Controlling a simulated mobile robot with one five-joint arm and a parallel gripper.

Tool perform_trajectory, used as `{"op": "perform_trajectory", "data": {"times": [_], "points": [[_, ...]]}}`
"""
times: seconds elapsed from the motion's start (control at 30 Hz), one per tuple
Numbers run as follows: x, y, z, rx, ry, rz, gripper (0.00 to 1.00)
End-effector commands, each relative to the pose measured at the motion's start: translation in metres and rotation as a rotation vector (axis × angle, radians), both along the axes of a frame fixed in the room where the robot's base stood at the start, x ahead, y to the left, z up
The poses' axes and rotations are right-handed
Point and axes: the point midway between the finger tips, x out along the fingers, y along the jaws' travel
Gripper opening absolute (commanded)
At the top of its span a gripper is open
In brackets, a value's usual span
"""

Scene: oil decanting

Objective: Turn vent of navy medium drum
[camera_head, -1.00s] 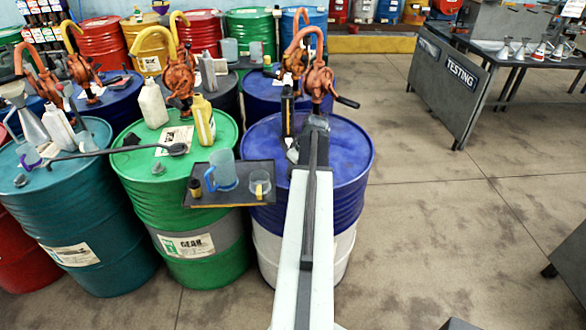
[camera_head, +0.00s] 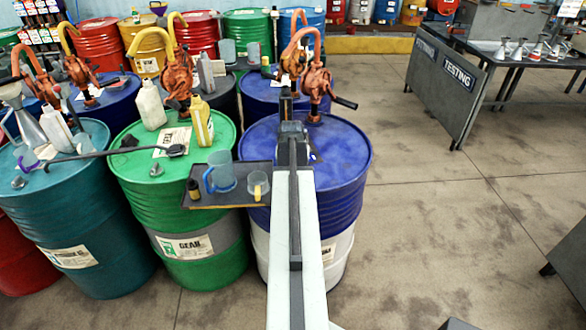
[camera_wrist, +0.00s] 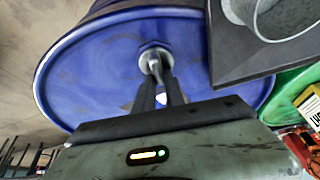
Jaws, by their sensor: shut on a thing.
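The navy drum (camera_head: 345,160) stands right of centre in the head view, with a white lower part and an orange hand pump on its lid. Its blue lid (camera_wrist: 95,65) fills much of the wrist view. A small silver vent (camera_wrist: 154,60) stands up from that lid. My gripper (camera_wrist: 160,82) is shut on the vent, its two dark fingers close together around it. In the head view my own arm covers the vent and my fingertips.
A dark tray (camera_head: 227,197) with a blue jug (camera_head: 220,172) and a clear cup (camera_head: 257,186) sits close to my arm's left. The orange pump (camera_head: 316,80) rises just beyond my wrist. A green drum (camera_head: 185,215) stands to the left. Open floor lies to the right.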

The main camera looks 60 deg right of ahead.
Motion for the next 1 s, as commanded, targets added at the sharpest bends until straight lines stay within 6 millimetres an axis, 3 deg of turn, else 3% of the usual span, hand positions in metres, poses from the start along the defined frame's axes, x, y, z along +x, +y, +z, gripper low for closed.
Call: {"op": "perform_trajectory", "data": {"times": [0.4,0.93,0.97,1.0], "points": [[-0.0013,-0.0009,0.0002,-0.002,0.001,-0.17,0.0],[-0.0018,-0.0004,-0.0001,0.0,0.002,-0.191,0.0],[-0.0018,-0.0004,-0.0001,0.0,0.002,-0.191,0.2],[-0.0019,-0.0003,-0.0001,0.0,0.002,-0.191,0.31]]}}
